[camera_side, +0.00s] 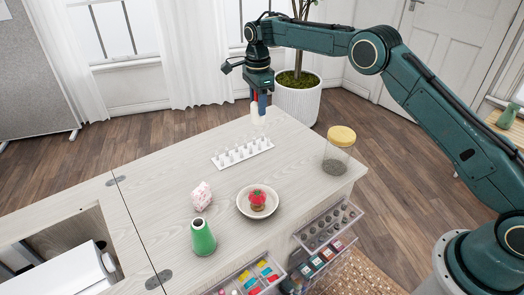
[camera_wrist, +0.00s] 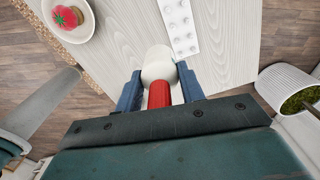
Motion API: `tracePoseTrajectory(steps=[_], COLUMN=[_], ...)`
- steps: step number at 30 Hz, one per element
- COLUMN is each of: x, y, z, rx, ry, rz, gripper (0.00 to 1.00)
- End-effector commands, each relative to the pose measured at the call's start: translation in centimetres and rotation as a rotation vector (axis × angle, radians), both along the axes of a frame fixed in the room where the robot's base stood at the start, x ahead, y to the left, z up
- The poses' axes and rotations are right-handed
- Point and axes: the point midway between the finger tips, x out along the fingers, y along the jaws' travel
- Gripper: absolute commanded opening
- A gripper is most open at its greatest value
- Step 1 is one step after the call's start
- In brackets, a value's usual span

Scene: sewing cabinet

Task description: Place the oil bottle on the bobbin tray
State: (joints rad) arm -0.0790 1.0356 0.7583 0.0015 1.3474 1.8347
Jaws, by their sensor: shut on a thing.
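My gripper (camera_side: 260,100) is over the far end of the cabinet top, pointing down. It is shut on the oil bottle, which has a white body (camera_wrist: 158,64) and a red top (camera_wrist: 159,94) between the blue fingers (camera_wrist: 160,92). In the side view the pale bottle (camera_side: 258,112) hangs below the fingers; whether it touches the top is unclear. A white tray with rows of small pegs (camera_side: 242,153), possibly the bobbin tray, lies nearer the camera and shows in part in the wrist view (camera_wrist: 181,27). An open drawer (camera_side: 329,226) holds small dark round pieces.
A jar with a yellow lid (camera_side: 338,150) stands at the right edge. A white dish (camera_side: 243,208) holds a red pincushion (camera_side: 257,198). A potted plant (camera_side: 297,100) stands behind the cabinet.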

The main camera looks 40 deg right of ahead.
Motion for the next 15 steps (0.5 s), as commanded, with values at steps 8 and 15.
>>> tracePoseTrajectory(steps=[8, 15], x=[1.8, 2.4], y=[1.6, 2.3], z=[-1.9, -2.7], rx=[0.0, 0.0], ry=[-0.001, 0.0], rz=[-0.021, -0.033], gripper=[0.15, 0.15])
